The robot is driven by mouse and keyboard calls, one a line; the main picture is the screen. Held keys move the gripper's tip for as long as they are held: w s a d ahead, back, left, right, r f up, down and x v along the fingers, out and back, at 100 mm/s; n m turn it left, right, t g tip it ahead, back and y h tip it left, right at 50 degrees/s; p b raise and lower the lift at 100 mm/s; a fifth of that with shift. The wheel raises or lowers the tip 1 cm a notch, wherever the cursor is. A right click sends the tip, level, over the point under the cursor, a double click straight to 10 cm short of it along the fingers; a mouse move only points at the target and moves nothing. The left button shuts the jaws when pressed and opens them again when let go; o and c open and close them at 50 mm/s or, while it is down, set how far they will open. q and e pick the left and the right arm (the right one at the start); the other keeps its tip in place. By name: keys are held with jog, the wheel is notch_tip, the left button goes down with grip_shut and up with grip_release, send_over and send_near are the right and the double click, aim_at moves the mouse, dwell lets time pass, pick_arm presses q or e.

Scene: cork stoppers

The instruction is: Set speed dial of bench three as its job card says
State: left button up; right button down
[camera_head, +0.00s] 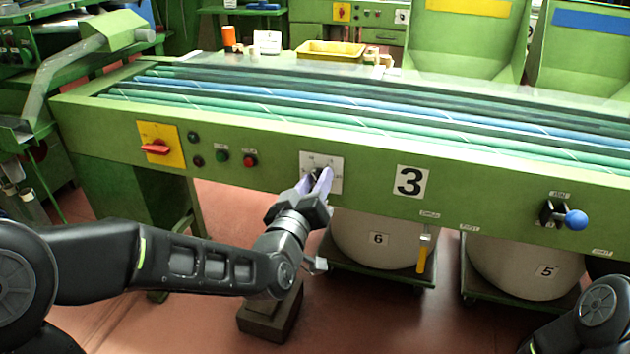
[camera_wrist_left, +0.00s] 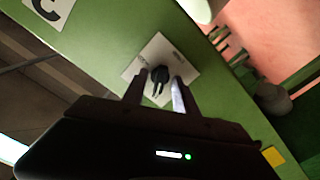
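The speed dial (camera_wrist_left: 160,76) is a small black knob on a white square plate (camera_head: 336,173) on the green front panel of bench three, left of the "3" label (camera_head: 410,182). My left gripper (camera_head: 318,182) is right in front of the plate and covers most of the knob in the head view. In the left wrist view its two fingers (camera_wrist_left: 160,92) stand apart, one on each side of the knob, with gaps visible. The plate's markings are too small to read. A white card (camera_head: 267,42) stands on the bench's back edge, its text unreadable. My right gripper is out of view.
Left of the dial are a red switch on a yellow plate (camera_head: 161,145), a green button (camera_head: 222,156) and a red button (camera_head: 250,161). A blue-knobbed lever (camera_head: 576,219) and a yellow-handled valve (camera_head: 423,255) are to the right. Drums (camera_head: 375,245) stand below.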

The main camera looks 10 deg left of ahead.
pick_arm(q)
jog(key=shift+c, duration=0.2)
grip_shut()
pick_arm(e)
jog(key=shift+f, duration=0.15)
pick_arm(q)
jog(key=shift+a+f+n+b, duration=0.1)
jog(key=shift+n+b, duration=2.95)
jog(key=shift+b, duration=0.3)
jog(key=shift+f+n+b, duration=0.1)
jog(key=shift+n+b, duration=2.95)
jog(key=shift+b, duration=0.25)
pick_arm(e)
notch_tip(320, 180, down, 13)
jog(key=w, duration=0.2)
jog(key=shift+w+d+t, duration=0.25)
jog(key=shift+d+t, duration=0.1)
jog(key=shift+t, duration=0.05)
